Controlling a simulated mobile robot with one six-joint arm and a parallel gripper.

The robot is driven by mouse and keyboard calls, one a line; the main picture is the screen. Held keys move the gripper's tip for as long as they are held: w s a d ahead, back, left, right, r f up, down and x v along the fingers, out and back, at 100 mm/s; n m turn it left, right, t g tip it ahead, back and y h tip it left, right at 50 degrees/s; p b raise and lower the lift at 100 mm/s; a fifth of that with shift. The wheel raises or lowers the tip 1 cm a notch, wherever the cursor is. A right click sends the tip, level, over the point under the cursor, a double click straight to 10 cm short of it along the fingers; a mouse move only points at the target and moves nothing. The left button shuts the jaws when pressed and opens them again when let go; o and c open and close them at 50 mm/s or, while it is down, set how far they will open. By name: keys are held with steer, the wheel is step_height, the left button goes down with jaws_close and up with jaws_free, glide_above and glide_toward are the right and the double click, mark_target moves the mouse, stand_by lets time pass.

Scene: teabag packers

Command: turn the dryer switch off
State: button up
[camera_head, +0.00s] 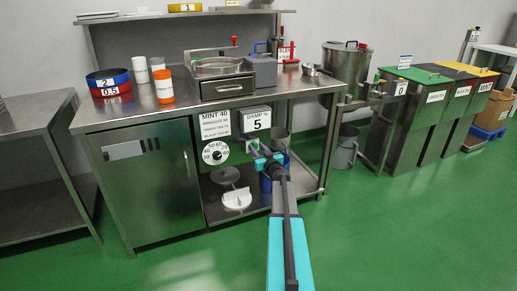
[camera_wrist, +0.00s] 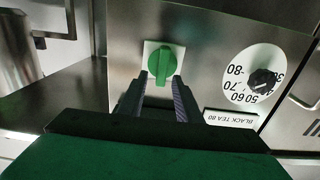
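The dryer switch is a green knob (camera_wrist: 162,65) on a small white plate, on the steel front panel in the wrist view. Its raised grip stands nearly upright in that view. My gripper (camera_wrist: 160,84) is open, with one finger towards each side of the knob's lower end. I cannot tell whether the fingers touch it. In the head view my gripper (camera_head: 257,151) is at the dryer's front, just below the "DAMP % 5" display (camera_head: 257,124), and largely hides the switch.
A temperature dial (camera_head: 215,153) with a black knob (camera_wrist: 262,79) sits beside the switch. The label sheet (camera_head: 215,124) is above the dial. A white scale-like item (camera_head: 237,199) stands on the lower shelf. The bench top (camera_head: 185,103) overhangs the panel. Green floor in front is clear.

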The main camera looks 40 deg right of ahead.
steer(key=shift+w+d, duration=0.15)
steer(key=shift+w, duration=0.25)
steer(key=shift+c, duration=0.2)
